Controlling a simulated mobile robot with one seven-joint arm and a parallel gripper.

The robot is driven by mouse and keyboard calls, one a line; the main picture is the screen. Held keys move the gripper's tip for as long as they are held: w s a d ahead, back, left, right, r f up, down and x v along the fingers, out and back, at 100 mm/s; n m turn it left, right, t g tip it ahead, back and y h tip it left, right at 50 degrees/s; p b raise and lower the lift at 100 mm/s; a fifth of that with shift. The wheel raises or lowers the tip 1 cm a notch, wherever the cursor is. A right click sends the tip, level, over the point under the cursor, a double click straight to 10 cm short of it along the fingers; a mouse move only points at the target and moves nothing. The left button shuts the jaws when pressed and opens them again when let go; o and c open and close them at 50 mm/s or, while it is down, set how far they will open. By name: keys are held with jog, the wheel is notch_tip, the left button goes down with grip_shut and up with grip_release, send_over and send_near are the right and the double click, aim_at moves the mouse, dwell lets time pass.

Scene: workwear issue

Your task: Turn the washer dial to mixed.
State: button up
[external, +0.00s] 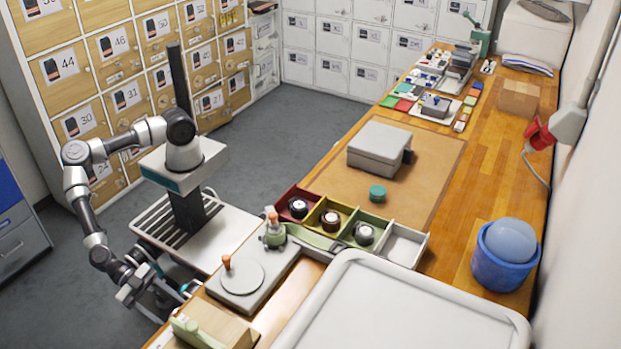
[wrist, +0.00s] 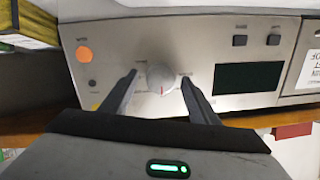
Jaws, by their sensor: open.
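The washer panel (wrist: 215,50) is a grey metal front in the wrist view. Its dial (wrist: 160,74) is a round pale knob with a small red mark near its lower part. Small labels sit around the dial but are too blurred to read. My gripper (wrist: 160,84) is open, with one finger to the left and one to the right of the dial, and no clear contact shows. In the external view my gripper (external: 139,289) is low at the left end of the wooden counter, and the washer's front is hidden there.
A wooden edge (wrist: 30,124) runs below the panel. The wooden counter (external: 487,165) holds trays and a blue bucket (external: 500,270).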

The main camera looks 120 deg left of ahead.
jog(key=shift+c, duration=0.2)
jog(key=c, duration=1)
jog(key=shift+m, duration=0.3)
jog(key=shift+s+f+m+t+p, duration=0.1)
jog(key=shift+m+t+p, duration=0.3)
jog(key=shift+m, duration=2.45)
jog(key=shift+w+f+m+t+p, duration=0.15)
jog(key=shift+m+p, duration=0.5)
jog(key=shift+m, duration=2.15)
jog(key=shift+s+f+m+t+p, duration=0.2)
jog(key=shift+m+p, duration=0.3)
jog(key=shift+m, duration=2.35)
jog(key=shift+r, duration=0.1)
